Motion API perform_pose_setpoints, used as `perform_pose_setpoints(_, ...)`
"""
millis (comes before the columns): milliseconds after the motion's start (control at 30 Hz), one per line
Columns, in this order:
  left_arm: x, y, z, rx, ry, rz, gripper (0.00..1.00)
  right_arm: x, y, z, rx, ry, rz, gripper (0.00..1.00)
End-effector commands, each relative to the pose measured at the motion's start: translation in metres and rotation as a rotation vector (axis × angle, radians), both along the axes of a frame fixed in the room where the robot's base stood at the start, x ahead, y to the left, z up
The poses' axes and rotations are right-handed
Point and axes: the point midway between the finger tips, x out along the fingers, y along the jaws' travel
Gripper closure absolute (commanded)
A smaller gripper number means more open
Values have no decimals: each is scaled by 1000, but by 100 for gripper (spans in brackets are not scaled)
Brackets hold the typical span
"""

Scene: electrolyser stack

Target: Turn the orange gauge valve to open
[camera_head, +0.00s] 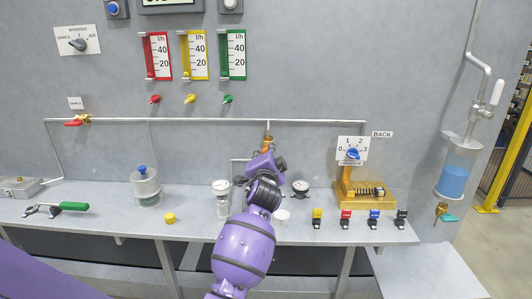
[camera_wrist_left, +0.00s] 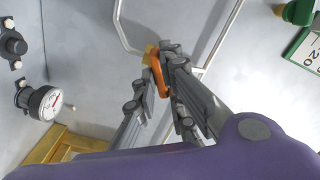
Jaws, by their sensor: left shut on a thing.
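The orange valve handle (camera_head: 267,142) is on a thin vertical pipe that drops from the long horizontal pipe on the grey wall. In the left wrist view the orange handle (camera_wrist_left: 157,72) sits beside a brass valve body (camera_wrist_left: 150,54). My left gripper (camera_head: 266,152) reaches up to it from below. In the wrist view its fingers (camera_wrist_left: 160,82) are shut with the handle between them. The fingers hide part of the handle and valve. My right gripper is in neither view.
A red-handled valve (camera_head: 75,122) is at the far left. A yellow stand (camera_head: 355,199) is on the right. The wall around the orange valve is mostly clear.

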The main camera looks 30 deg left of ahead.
Motion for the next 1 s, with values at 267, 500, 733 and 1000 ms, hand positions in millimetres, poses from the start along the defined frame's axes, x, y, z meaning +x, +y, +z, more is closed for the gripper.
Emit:
perform_pose_setpoints(267, 0, 0, -1, -226, -136, 0, 100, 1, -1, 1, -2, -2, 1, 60)
perform_pose_setpoints(500, 0, -1, -1, -318, -191, 1, 100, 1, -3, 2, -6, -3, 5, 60)
perform_pose_setpoints(733, 0, -1, -1, -568, -344, 0, 100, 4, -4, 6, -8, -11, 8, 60)
perform_pose_setpoints(1000, 0, -1, -1, -594, -361, 0, 100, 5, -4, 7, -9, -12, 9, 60)
